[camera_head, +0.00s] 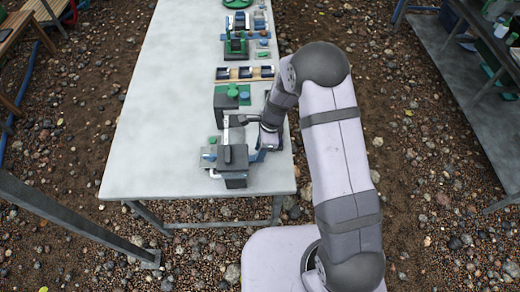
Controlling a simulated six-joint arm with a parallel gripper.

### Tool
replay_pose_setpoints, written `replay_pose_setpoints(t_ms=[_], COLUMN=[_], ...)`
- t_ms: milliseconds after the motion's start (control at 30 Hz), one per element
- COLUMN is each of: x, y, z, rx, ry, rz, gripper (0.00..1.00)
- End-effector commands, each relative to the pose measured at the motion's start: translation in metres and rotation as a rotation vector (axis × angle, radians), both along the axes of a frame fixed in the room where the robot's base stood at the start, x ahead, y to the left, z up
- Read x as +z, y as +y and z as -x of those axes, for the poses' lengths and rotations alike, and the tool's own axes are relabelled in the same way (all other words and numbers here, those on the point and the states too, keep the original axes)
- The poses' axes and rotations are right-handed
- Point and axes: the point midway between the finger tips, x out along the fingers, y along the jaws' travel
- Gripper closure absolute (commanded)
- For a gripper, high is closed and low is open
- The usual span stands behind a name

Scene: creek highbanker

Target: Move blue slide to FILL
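A small device with a dark grey block (232,160) stands near the front end of the long table. A small blue-green part (209,155) shows at its left side; I cannot tell whether this is the blue slide. A FILL mark is too small to read. My gripper (239,120) reaches in from the right, just behind the block, beside a pale upright piece (226,129). The fingers are dark and small here, so I cannot tell whether they are open or touch anything. My wrist hides part of the device's right side.
A dark box (226,106) with green round pieces stands behind the device. Farther back are a wooden rack (245,74) with dark cells and a green frame (236,46). The left half of the pale table (165,130) is clear. Shelving (470,80) stands at right.

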Motion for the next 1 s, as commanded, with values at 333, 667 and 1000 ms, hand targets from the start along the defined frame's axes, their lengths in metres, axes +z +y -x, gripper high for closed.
replay_pose_setpoints(t_ms=[333, 667, 1000], x=[0.035, 0.062, 0.064], y=[0.000, 0.000, 0.000], z=[0.000, 0.000, 0.000], rx=[0.000, 0.000, 0.000], ry=[0.000, 0.000, 0.000], rz=[0.000, 0.000, 0.000], gripper=[0.73, 0.73, 0.73])
